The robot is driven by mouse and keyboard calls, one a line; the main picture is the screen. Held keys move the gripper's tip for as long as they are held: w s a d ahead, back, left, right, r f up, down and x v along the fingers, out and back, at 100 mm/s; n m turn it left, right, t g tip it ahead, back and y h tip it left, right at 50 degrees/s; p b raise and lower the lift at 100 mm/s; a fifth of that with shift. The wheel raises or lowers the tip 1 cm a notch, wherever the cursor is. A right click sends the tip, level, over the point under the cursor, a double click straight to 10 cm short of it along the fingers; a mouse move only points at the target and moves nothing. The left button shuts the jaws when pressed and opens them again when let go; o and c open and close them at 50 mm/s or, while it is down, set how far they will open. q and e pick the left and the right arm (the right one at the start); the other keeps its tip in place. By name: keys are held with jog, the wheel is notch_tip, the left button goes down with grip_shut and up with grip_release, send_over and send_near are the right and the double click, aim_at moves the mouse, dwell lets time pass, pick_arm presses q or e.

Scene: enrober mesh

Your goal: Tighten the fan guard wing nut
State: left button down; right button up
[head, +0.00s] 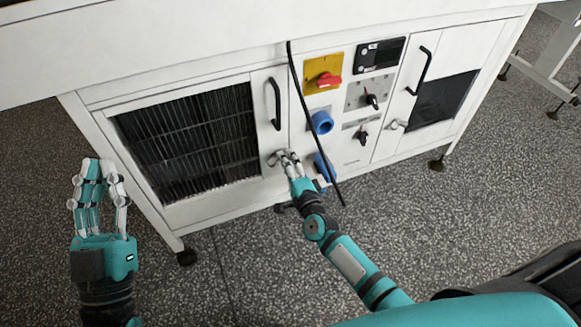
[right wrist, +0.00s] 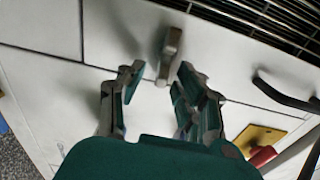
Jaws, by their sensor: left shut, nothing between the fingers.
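A small grey metal wing nut (right wrist: 171,52) stands out from the white cabinet front in the right wrist view. It lies just beyond my right gripper (right wrist: 158,76), between the lines of its two open fingers and nearer the right one. I cannot tell whether a finger touches it. In the head view my right gripper (head: 285,157) is at the lower right corner of the black slatted fan guard (head: 185,142) and largely covers the wing nut. My left gripper (head: 99,171) is shut and empty, left of the cabinet, pointing up in the picture.
A black handle (head: 275,104) is above my right gripper. A black cable (head: 301,92) hangs beside it, near blue sockets (head: 321,122) and a red switch (head: 326,80). Another grey knob (head: 395,124) is on the right door. The white top (head: 150,40) overhangs the front.

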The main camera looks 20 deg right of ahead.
jog(key=s, duration=1.2)
jog(key=shift+d, duration=0.25)
